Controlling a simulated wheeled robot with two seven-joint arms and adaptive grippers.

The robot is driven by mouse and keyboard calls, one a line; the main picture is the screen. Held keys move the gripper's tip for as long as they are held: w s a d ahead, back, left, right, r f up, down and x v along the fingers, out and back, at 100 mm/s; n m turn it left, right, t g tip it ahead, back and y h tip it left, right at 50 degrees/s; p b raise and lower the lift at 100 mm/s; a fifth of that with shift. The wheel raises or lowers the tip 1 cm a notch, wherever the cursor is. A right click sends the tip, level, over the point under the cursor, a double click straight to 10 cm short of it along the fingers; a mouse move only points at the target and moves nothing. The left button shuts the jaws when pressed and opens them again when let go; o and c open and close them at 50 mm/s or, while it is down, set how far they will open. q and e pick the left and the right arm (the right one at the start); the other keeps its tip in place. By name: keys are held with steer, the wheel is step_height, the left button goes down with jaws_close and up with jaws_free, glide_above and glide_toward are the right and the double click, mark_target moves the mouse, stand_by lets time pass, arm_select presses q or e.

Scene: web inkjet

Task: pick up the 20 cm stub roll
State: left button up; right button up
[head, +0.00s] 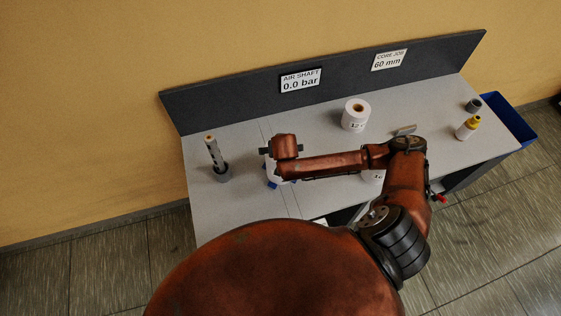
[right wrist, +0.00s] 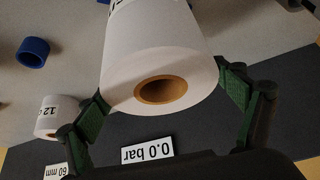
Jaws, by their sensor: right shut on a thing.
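My right gripper (right wrist: 168,95) is shut on a white paper roll (right wrist: 155,50) with a brown core, its green finger pads pressed on both sides. The roll's label is cut off at the top of the right wrist view, so I cannot read its size. In the head view my right gripper (head: 284,150) mostly hides this roll (head: 272,173). I cannot tell if it is clear of the table. A white roll marked "12 c" (head: 356,116) stands near the back panel. Another roll (head: 373,177) is partly hidden behind my right arm. My left gripper is not in view.
A blue ring (right wrist: 33,52) lies near the held roll. A grey panel (head: 345,73) backs the table.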

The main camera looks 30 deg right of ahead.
steer(key=c, duration=1.3)
steer(key=shift+w+r, duration=0.1)
steer(key=shift+w, duration=0.05)
steer(key=shift+c, duration=0.3)
